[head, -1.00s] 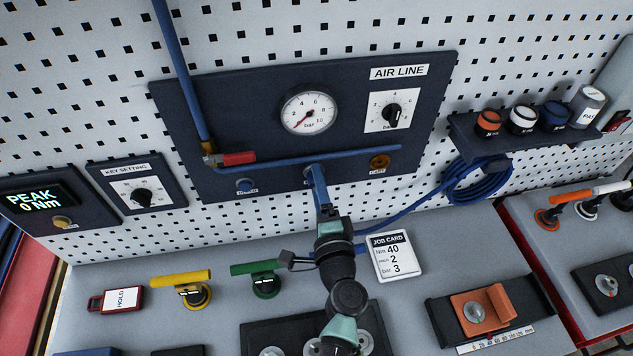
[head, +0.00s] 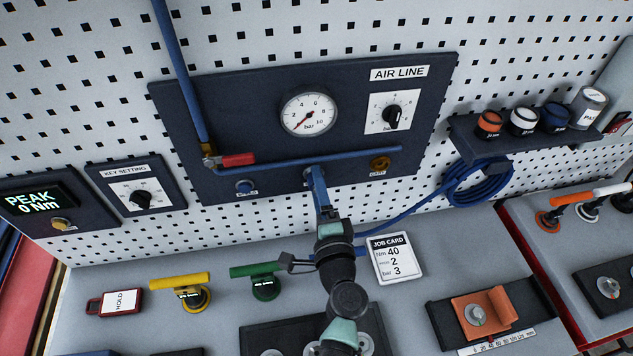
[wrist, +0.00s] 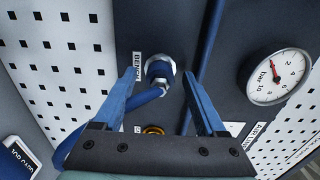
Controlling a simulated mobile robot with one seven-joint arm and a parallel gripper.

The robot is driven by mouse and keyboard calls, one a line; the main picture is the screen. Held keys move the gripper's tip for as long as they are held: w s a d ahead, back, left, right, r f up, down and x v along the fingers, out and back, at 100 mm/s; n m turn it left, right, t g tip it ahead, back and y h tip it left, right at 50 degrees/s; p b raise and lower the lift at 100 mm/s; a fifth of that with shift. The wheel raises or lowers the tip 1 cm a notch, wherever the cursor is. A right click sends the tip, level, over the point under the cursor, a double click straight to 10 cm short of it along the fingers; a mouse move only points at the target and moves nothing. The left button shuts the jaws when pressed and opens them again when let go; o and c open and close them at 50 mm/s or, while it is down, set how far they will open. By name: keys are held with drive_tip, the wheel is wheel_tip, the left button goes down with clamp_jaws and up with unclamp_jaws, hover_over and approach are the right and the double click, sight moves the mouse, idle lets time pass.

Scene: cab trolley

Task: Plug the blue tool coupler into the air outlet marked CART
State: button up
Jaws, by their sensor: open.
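The blue coupler (wrist: 160,76) with a metal collar sits at the middle outlet of the air panel, beside a label reading BENCH (wrist: 137,67) in the wrist view. Its blue hose (wrist: 130,102) leaves toward the lower left there. My gripper (wrist: 160,75) is open, with its blue fingers on both sides of the coupler and visible gaps. In the head view my gripper (head: 313,170) hides most of that outlet.
A blue pipe (head: 300,158) with a red valve handle (head: 238,160) runs just above the outlets. Another outlet (head: 244,187) is at the left. The hose coil (head: 480,183) hangs at the right, below a shelf of jars (head: 522,118). A job card (head: 393,257) stands below.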

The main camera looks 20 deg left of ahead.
idle(0.7)
clamp_jaws()
drive_tip(key=shift+s+d, duration=0.15)
idle(0.3)
drive_tip(key=shift+b+v, duration=0.3)
drive_tip(key=shift+v, duration=2.5)
